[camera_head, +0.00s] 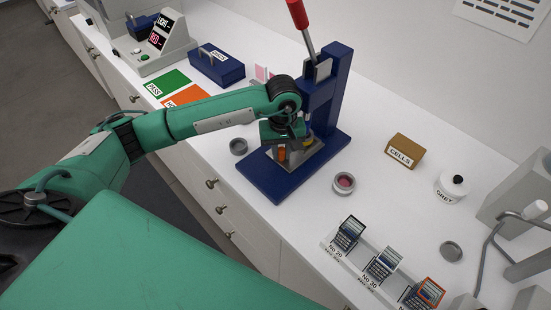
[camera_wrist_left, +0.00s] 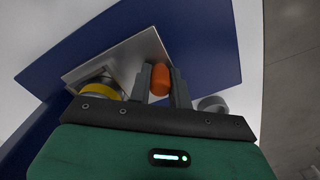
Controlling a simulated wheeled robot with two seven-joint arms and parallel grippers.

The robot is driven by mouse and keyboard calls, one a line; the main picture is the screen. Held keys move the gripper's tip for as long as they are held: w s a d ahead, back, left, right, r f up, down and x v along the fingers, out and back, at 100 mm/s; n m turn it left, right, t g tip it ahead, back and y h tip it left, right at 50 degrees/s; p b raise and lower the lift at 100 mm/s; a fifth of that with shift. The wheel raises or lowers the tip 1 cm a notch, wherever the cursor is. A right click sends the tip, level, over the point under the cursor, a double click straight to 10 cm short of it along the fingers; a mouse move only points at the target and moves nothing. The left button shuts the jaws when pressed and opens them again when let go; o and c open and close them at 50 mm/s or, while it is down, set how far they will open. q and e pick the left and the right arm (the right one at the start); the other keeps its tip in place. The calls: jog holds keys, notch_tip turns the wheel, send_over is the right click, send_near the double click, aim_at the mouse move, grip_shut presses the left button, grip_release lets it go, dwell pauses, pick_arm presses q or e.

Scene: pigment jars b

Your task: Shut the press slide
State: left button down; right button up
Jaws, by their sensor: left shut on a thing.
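The blue press (camera_head: 322,100) stands on the white counter, with a red-handled lever (camera_head: 298,14) raised at its top. The metal press slide (camera_head: 304,155) lies on the press's blue base; its plate also shows in the left wrist view (camera_wrist_left: 118,62). My left gripper (camera_head: 285,153) is low over the slide, shut on the orange knob (camera_wrist_left: 160,79) at the slide's end. A yellow-ringed metal cylinder (camera_wrist_left: 100,88) stands beside the fingers over the plate. How far the slide sits out is partly hidden by my gripper. My right gripper is not in view.
A grey cup (camera_head: 238,146) stands left of the base and a cup with pink content (camera_head: 344,183) right of it. The CELLS box (camera_head: 404,151), GREY jar (camera_head: 452,187) and a rack of cards (camera_head: 365,262) stand further right. A blue case (camera_head: 217,66) stands behind my arm.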

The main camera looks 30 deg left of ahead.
pick_arm(q)
jog(key=shift+w+r, duration=0.1)
jog(key=shift+w, duration=0.05)
jog(key=c, duration=1.6)
grip_release()
jog(key=o, duration=0.3)
jog(key=shift+w+d, duration=0.1)
jog(key=shift+w, duration=0.1)
